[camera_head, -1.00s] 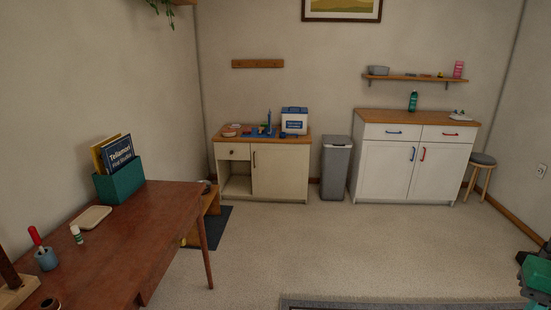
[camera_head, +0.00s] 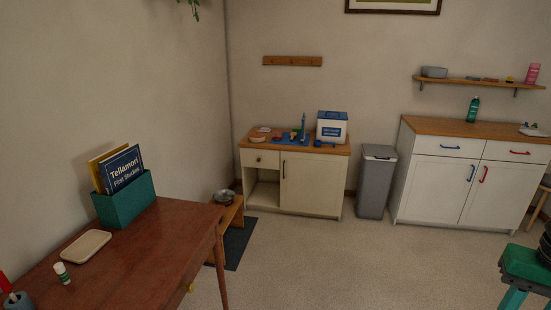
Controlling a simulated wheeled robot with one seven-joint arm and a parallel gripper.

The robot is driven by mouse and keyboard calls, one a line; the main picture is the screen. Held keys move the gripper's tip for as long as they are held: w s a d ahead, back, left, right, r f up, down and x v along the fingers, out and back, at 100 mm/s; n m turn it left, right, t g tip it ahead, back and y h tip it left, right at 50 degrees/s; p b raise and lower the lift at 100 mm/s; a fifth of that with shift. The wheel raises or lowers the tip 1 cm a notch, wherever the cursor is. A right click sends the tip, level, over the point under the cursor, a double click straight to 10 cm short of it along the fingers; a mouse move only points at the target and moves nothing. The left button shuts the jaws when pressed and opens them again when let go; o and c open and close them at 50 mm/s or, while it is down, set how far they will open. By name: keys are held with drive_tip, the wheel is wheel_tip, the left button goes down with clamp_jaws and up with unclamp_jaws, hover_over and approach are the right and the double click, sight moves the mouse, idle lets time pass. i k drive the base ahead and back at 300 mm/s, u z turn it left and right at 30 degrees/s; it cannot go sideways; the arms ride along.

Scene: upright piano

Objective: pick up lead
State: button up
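I cannot pick out a lead for certain in this view. A small blue item (camera_head: 324,144) lies at the front of the low cream cabinet's wooden top (camera_head: 342,150), by a white and blue box (camera_head: 331,127). It is too small to identify.
A red-brown desk (camera_head: 150,260) with a green book box (camera_head: 126,203) fills the lower left. A low wooden stand (camera_head: 229,215) with a bowl is beyond it. A grey bin (camera_head: 375,185) and white cabinet (camera_head: 437,185) stand right. The middle floor is clear.

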sight(277, 135)
drive_tip(key=u, duration=0.3)
drive_tip(key=i, duration=3.7)
drive_tip(key=z, duration=0.4)
drive_tip(key=i, duration=1.6)
drive_tip(key=z, duration=0.15)
drive_tip(key=k, duration=0.25)
drive_tip(key=z, duration=0.05)
